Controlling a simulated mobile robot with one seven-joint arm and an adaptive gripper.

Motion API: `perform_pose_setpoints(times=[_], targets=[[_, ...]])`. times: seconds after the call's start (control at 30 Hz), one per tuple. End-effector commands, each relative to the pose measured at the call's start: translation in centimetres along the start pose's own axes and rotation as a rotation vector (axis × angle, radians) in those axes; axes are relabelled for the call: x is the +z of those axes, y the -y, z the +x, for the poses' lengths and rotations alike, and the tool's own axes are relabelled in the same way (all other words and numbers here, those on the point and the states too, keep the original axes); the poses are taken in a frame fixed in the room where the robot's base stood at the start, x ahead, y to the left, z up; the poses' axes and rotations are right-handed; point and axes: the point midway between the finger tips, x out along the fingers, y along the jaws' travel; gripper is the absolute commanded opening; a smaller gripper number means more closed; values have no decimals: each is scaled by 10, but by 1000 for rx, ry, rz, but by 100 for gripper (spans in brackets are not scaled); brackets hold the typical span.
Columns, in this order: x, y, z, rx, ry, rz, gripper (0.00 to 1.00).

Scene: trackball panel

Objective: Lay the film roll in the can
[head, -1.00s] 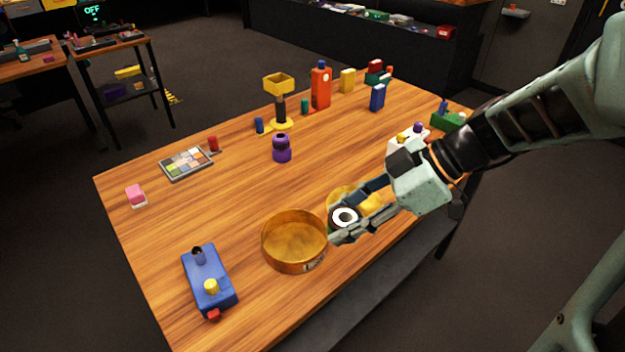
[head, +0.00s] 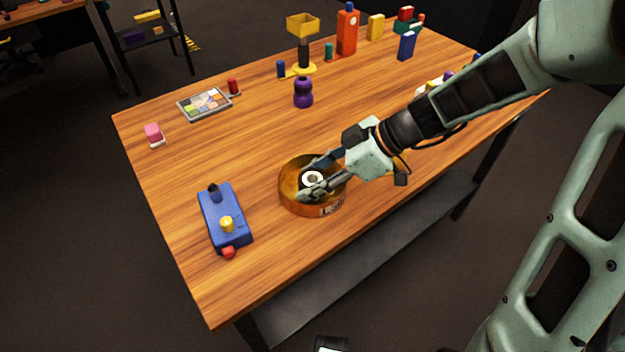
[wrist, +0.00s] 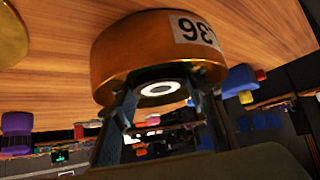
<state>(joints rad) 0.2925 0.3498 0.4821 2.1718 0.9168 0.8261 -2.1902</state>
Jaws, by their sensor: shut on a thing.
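The film roll (head: 312,178) is dark with a white ring around its core. My gripper (head: 308,181) is shut on it, a finger on either side. The can (head: 299,208) is a round, open, amber tin standing on the table near its front edge. In the head view the roll and fingertips lie over the can's opening, inside its rim outline. In the wrist view the can (wrist: 125,50) shows a "36" label, and the roll (wrist: 160,88) is at its mouth between the fingers. I cannot tell whether the roll touches the can's floor.
A blue box with knobs (head: 222,215) stands left of the can. A purple bottle (head: 303,93), a palette tray (head: 204,104) and a yellow stand (head: 302,30) are farther back. A yellow round piece (wrist: 10,35) lies beside the can. The table between is clear.

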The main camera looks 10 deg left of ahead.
Motion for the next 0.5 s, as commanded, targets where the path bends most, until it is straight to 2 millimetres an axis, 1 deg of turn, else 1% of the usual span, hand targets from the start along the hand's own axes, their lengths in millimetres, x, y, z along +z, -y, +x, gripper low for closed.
perform_pose_setpoints(times=[0.37,0.4,0.5], targets=[[3,0,3,1,0,-2,15],[3,0,3,1,0,-2,40],[2,0,2,1,0,-1,52]])
